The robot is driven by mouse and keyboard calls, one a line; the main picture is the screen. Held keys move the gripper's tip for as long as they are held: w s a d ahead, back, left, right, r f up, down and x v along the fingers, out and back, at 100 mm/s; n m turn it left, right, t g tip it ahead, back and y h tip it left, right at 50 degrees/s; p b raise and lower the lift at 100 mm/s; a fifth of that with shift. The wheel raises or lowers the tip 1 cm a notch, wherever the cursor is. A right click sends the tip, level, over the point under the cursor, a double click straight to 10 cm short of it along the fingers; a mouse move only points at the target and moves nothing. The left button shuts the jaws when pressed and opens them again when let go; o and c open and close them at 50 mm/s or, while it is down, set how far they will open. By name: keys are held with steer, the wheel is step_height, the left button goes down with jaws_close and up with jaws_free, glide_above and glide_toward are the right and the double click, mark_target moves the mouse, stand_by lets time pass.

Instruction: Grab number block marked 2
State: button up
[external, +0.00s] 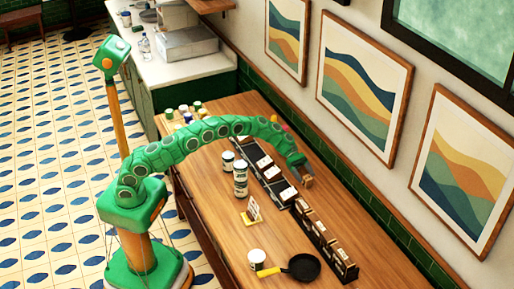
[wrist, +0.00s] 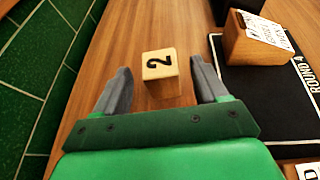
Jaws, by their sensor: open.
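The number block marked 2 (wrist: 161,74) is a small wooden cube with a black 2 on its top face. In the wrist view it sits on the wooden counter, between and just beyond the fingertips of my gripper (wrist: 160,75). My gripper is open, with one grey finger to each side of the block and no visible grip on it. In the external view my gripper (external: 300,160) is low over the far side of the counter, by the wall, with the block (external: 307,181) just below it.
A black mat reading "ROUND 4" (wrist: 286,110) with a wooden card holder (wrist: 250,42) lies to the right in the wrist view. Green wall tiles (wrist: 40,60) stand left. Stacked cans (external: 240,180), a small sign (external: 252,211) and a black pan (external: 304,267) stand on the counter.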

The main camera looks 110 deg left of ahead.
mark_target(310, 182)
steer(key=shift+x, duration=2.5)
steer(key=c, duration=1.1)
steer(key=shift+o, duration=0.2)
steer(key=shift+r, duration=0.1)
step_height(310, 182, up, 3)
steer(key=shift+s+r, duration=0.15)
steer(key=shift+r, duration=0.1)
steer(key=s+d+r, duration=0.5)
steer(key=s+r, duration=0.4)
steer(key=s, duration=0.3)
steer(key=shift+s+d, duration=0.2)
steer(key=shift+s, duration=0.15)
